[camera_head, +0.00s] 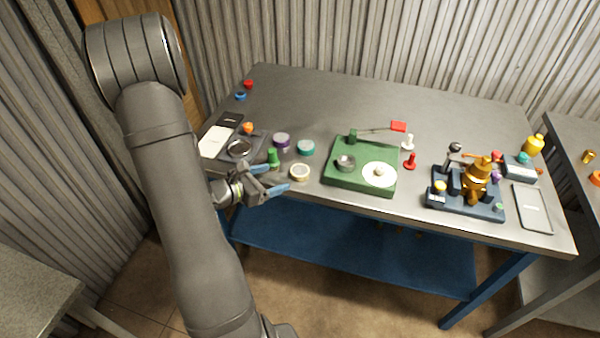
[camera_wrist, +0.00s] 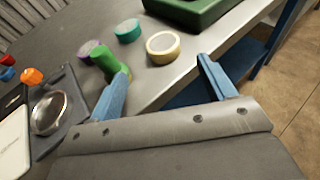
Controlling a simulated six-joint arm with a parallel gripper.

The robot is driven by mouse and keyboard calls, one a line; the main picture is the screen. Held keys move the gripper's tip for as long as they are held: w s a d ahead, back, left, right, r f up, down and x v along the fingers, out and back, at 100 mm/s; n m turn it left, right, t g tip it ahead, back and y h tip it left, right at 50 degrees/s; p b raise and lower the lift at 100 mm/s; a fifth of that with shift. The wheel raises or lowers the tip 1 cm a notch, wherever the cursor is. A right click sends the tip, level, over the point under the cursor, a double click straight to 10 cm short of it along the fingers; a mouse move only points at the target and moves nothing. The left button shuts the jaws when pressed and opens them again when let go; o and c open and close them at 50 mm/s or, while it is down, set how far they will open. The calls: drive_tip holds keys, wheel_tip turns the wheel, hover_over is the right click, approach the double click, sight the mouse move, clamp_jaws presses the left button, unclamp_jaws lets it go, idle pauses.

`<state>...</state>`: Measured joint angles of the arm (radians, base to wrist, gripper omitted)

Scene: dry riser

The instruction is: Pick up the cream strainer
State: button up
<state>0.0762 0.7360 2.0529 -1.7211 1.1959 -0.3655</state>
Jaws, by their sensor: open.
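The cream strainer (camera_head: 299,172) is a small round piece with a cream rim, lying flat near the front edge of the grey table. It also shows in the wrist view (camera_wrist: 163,47), at the upper middle, beyond the fingertips and roughly in line with the gap between them. My gripper (camera_head: 277,178) is open and empty, with blue fingers spread apart, just left of the strainer at the table's front edge. It does not touch the strainer. In the wrist view the left finger overlaps the lower part of a green upright piece (camera_wrist: 107,60); I cannot tell whether they touch.
A teal round piece (camera_head: 306,147) and a purple one (camera_head: 281,139) lie behind the strainer. A dark tray with a metal dish (camera_head: 239,149) is at left. A green base (camera_head: 361,165) stands to the right. The table's back middle (camera_head: 320,95) is clear.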

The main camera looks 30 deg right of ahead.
sight(298, 171)
drive_tip(key=x, duration=0.9)
drive_tip(key=shift+s+d+f, duration=0.1)
drive_tip(key=shift+s+f, duration=0.05)
drive_tip(key=c, duration=1.1)
